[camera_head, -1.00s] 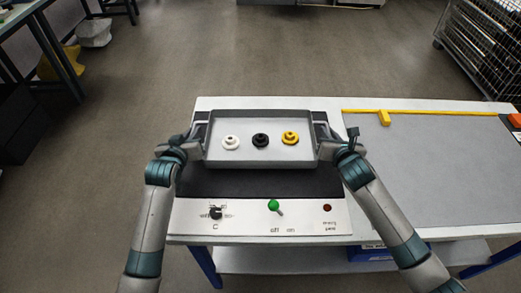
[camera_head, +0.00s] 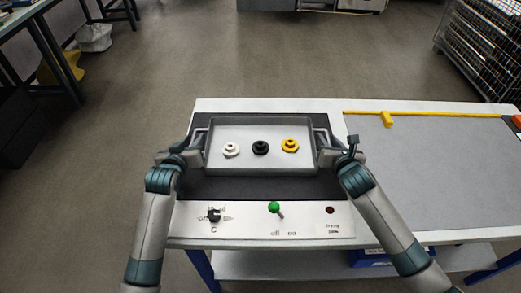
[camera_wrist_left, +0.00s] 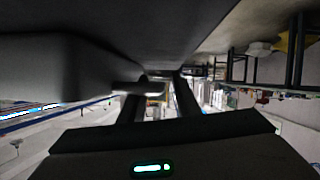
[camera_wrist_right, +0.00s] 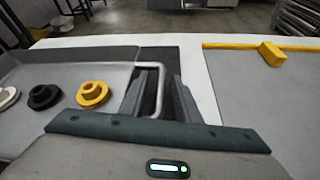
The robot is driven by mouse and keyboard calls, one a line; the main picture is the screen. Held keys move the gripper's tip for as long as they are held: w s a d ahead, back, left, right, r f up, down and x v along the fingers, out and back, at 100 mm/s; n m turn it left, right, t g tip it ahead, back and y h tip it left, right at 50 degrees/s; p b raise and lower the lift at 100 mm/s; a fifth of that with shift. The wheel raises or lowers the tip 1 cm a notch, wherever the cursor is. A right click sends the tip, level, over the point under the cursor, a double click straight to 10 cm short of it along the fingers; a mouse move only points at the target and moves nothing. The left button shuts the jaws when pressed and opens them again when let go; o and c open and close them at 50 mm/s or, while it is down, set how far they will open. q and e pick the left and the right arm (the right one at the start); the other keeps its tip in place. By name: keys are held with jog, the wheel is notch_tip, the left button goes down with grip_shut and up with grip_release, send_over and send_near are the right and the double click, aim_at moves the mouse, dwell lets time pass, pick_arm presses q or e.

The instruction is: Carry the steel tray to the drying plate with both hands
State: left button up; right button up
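The steel tray (camera_head: 262,167) is level over the black drying plate (camera_head: 260,188); it looks set down, though its underside is hidden. It carries a white part (camera_head: 231,150), a black part (camera_head: 261,148) and a yellow part (camera_head: 290,146). My left gripper (camera_head: 198,150) is at the left handle. In the left wrist view (camera_wrist_left: 158,90) its fingers stand apart, with the handle near one finger. My right gripper (camera_head: 328,150) is at the right handle. In the right wrist view (camera_wrist_right: 162,85) its fingers stand apart with the handle (camera_wrist_right: 158,85) between them.
A front panel with a knob (camera_head: 214,215), a green-tipped switch (camera_head: 274,208) and a dark red lamp (camera_head: 330,210) lies before the plate. A grey mat (camera_head: 440,170) with a yellow bar (camera_head: 430,113) covers the right of the table and is largely clear.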

pick_arm(q)
jog(key=shift+s, duration=0.1)
jog(key=v, duration=1.1)
jog(key=shift+s+a+r, duration=0.1)
jog(key=shift+s+r, duration=0.1)
jog(key=shift+s, duration=0.15)
pick_arm(e)
jog(key=v, duration=1.2)
jog(key=shift+r, duration=0.1)
dwell(0.3)
